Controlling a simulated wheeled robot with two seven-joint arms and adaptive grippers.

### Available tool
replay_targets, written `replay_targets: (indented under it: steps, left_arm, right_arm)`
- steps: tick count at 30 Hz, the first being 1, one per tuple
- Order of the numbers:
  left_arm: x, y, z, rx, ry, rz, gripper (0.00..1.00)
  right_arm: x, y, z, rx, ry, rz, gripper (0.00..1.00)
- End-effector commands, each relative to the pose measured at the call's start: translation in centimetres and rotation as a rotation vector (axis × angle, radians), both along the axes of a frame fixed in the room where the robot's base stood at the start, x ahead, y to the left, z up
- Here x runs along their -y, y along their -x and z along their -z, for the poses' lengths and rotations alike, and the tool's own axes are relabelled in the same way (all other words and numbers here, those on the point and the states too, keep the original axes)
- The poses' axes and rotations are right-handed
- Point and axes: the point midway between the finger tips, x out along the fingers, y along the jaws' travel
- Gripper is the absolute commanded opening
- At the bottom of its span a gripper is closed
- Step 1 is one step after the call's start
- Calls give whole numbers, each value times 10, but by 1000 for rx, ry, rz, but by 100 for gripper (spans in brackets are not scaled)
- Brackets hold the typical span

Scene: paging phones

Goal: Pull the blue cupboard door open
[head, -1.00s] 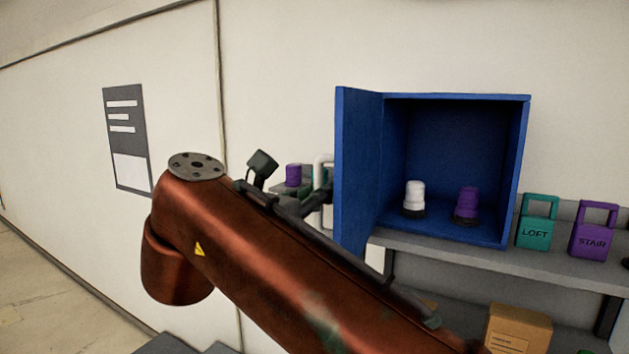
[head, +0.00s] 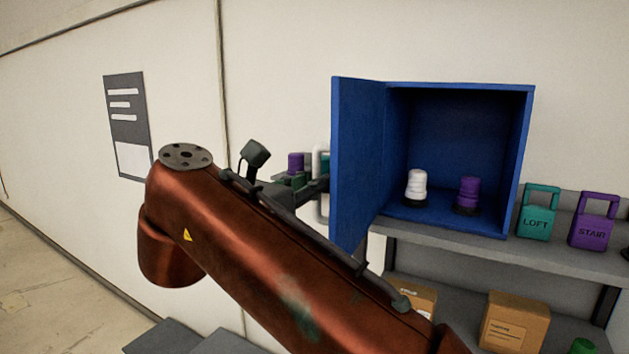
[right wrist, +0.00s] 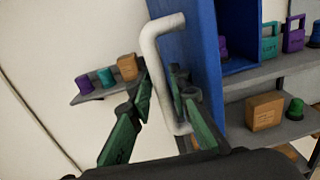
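The blue cupboard (head: 455,125) stands on a grey shelf with its front open. Its blue door (head: 356,165) is swung out to the left, at a wide angle to the box. A white bar handle (head: 322,215) sits on the door's outer face; it shows more fully in the right wrist view (right wrist: 153,55). My right gripper (head: 318,185) is at this handle, partly hidden by my arm and the door. In the right wrist view its green and dark fingers (right wrist: 162,82) lie close on both sides of the bar. My left gripper is not in view.
Inside the cupboard are a white knobbed piece (head: 416,187) and a purple one (head: 467,194). Teal LOFT (head: 536,222) and purple STAIR (head: 591,233) tags stand to the right. Cardboard boxes (head: 513,322) sit on the lower shelf.

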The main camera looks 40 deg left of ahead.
Motion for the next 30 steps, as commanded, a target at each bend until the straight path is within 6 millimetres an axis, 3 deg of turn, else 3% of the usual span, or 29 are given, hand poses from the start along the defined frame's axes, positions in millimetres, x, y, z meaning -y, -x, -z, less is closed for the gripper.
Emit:
replay_targets:
  steps: [5, 21, 30]
  left_arm:
    - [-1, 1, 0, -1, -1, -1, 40]
    - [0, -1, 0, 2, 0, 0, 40]
    - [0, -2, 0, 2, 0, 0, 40]
  right_arm:
    - [0, 11, -1, 2, 0, -1, 18]
    - [5, 109, -1, 3, 0, -1, 18]
    - [6, 122, 0, 0, 1, 0, 18]
